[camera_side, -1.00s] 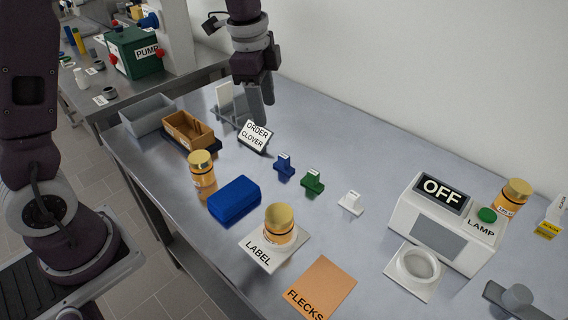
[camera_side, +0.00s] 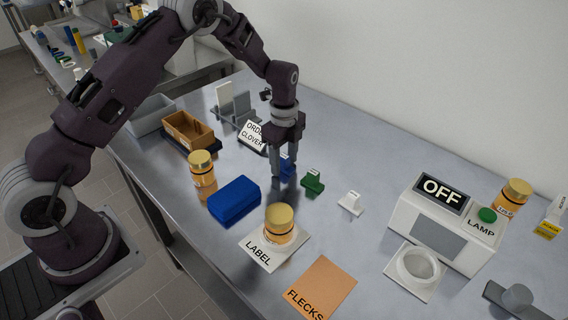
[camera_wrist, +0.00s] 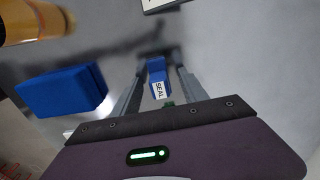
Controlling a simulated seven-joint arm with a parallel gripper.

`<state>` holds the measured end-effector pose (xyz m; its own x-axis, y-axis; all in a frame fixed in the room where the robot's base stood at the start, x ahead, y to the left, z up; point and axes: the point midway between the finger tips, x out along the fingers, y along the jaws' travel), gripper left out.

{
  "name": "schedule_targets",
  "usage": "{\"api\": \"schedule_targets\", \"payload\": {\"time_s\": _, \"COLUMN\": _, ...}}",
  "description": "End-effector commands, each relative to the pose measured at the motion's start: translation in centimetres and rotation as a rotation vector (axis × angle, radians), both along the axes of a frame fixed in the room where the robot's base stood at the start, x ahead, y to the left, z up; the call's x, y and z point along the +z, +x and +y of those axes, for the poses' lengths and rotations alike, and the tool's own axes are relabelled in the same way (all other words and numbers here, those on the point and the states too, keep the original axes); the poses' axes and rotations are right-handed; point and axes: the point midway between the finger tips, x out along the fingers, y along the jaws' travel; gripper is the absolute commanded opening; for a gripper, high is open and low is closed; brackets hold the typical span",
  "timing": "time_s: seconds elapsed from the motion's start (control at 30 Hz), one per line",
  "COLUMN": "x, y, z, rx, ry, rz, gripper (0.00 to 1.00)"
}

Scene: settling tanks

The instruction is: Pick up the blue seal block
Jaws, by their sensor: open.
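The blue seal block (camera_side: 287,167) stands on the grey table, partly hidden behind my fingers in the side view. In the wrist view the blue seal block (camera_wrist: 157,78), with a white SEAL label, lies between my two fingers. My gripper (camera_side: 283,172) is open and points down at the block, with a finger on either side of it. In the wrist view my gripper (camera_wrist: 157,95) shows a gap beside the block. I cannot tell whether a finger touches it.
A green block (camera_side: 312,181) and a white block (camera_side: 351,203) stand to the right. A larger blue box (camera_side: 234,199) and a honey jar (camera_side: 202,172) are to the left. The ORDER CLOVER sign (camera_side: 253,136) stands close behind my gripper.

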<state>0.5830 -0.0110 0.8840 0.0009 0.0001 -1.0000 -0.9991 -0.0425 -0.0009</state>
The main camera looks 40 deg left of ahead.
Motion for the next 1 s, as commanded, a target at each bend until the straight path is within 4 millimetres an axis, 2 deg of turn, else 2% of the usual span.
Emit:
{"api": "schedule_targets", "payload": {"time_s": 0.03, "x": 0.0, "y": 0.0, "z": 0.0, "rx": 0.000, "ry": 0.000, "rz": 0.000, "gripper": 0.45}}
{"api": "schedule_targets", "payload": {"time_s": 0.27, "x": 0.0, "y": 0.0, "z": 0.0, "rx": 0.000, "ry": 0.000, "rz": 0.000, "gripper": 0.00}}
{"api": "schedule_targets", "payload": {"time_s": 0.57, "x": 0.3, "y": 0.0, "z": 0.0, "rx": 0.000, "ry": 0.000, "rz": 0.000, "gripper": 0.00}}
{"api": "schedule_targets", "payload": {"time_s": 0.67, "x": 1.9, "y": 0.1, "z": 0.0, "rx": -0.001, "ry": -0.001, "rz": -0.004, "gripper": 0.00}}
{"api": "schedule_targets", "payload": {"time_s": 0.9, "x": 7.9, "y": 0.1, "z": 0.0, "rx": 0.001, "ry": 0.000, "rz": -0.004, "gripper": 0.00}}
{"api": "schedule_targets", "payload": {"time_s": 1.0, "x": 9.5, "y": -0.1, "z": -0.3, "rx": -0.001, "ry": -0.001, "rz": -0.001, "gripper": 0.00}}
